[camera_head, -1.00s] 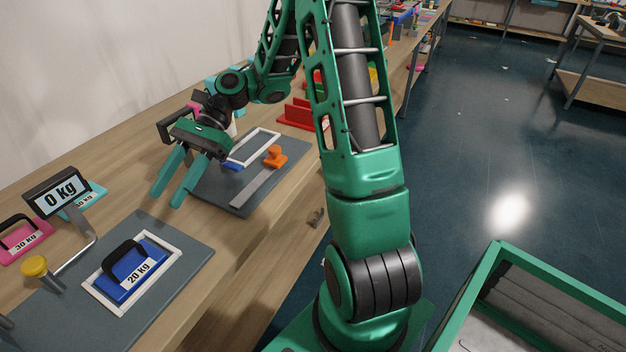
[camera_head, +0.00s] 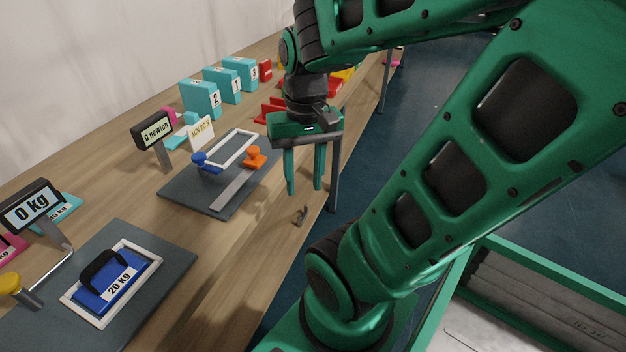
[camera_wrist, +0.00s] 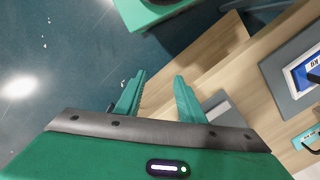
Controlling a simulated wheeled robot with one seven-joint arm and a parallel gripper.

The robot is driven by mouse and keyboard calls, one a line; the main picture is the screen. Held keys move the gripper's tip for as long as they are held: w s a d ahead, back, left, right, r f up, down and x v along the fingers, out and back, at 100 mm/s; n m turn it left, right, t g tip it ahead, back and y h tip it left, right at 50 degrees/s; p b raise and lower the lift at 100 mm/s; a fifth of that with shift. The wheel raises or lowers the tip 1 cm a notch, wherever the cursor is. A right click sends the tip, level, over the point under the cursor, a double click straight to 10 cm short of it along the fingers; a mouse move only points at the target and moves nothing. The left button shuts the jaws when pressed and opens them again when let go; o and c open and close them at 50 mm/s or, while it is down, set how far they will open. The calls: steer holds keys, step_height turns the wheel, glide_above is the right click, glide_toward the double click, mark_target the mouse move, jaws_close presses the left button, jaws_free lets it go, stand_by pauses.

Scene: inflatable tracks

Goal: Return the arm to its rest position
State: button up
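My gripper (camera_head: 305,182) hangs with its fingers pointing down near the bench's front edge, right of the grey plate with the orange knob. Its two green fingers are apart with nothing between them. In the wrist view the fingers of my gripper (camera_wrist: 158,95) are also apart and empty, above the bench edge and the floor. My green arm fills the right and upper part of the head view, bent over and hiding part of the floor and bench.
The wooden bench (camera_head: 228,262) runs along the wall. On it are a grey plate (camera_head: 180,190) with an orange knob (camera_head: 255,157), a blue 20 kg weight (camera_head: 118,280) in a white frame, a 0 newton display (camera_head: 152,131) and teal numbered boxes (camera_head: 200,99). Open floor (camera_head: 390,140) lies right.

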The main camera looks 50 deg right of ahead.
steer(key=s, duration=0.1)
steer(key=s+d, duration=0.1)
steer(key=shift+s, duration=0.4)
steer(key=shift+w+f, duration=0.2)
steer(key=shift+w, duration=0.45)
steer(key=shift+s, duration=0.1)
steer(key=shift+c, duration=0.6)
